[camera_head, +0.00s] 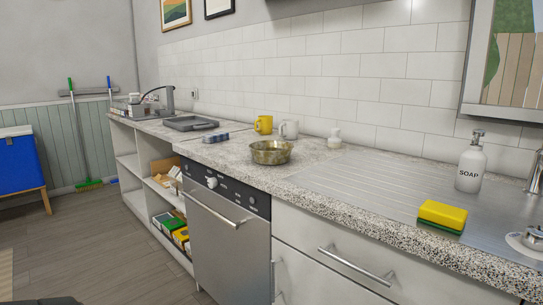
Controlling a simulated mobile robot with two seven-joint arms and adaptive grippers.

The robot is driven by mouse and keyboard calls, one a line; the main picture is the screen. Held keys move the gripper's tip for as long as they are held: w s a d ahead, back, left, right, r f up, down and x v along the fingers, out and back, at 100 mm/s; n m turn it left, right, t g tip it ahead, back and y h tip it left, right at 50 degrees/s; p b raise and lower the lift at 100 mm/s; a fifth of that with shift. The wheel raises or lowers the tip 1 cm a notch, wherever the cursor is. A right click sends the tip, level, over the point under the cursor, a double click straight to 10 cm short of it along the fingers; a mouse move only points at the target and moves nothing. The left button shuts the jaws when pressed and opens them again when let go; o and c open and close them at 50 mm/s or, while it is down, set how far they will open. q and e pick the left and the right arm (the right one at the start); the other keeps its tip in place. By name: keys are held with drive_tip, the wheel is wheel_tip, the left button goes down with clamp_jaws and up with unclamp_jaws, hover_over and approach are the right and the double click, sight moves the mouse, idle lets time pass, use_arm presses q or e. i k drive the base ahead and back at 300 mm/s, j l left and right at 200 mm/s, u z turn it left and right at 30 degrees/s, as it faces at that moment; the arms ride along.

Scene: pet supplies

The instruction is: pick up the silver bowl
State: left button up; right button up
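A round metal bowl (270,152) sits upright on the speckled counter, near its front edge above the dishwasher. It looks silver with a brownish-gold tint. Its rim is open and it looks empty. Neither of my grippers shows in the head view. Nothing touches the bowl.
A yellow mug (263,124) and a white mug (289,129) stand behind the bowl. A small white container (335,138) is right of them. A dark striped item (216,137) lies left. A sponge (442,216) and soap bottle (471,163) are at right. Floor (95,245) before the dishwasher is clear.

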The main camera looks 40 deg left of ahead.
sight(270, 153)
drive_tip(key=k+j+u, duration=0.1)
drive_tip(key=j, duration=1)
drive_tip(key=k+j+u, duration=0.1)
drive_tip(key=j, duration=0.95)
drive_tip(key=k+j, duration=0.2)
drive_tip(key=j, duration=0.9)
drive_tip(key=k+j+u, duration=0.15)
drive_tip(key=j, duration=0.95)
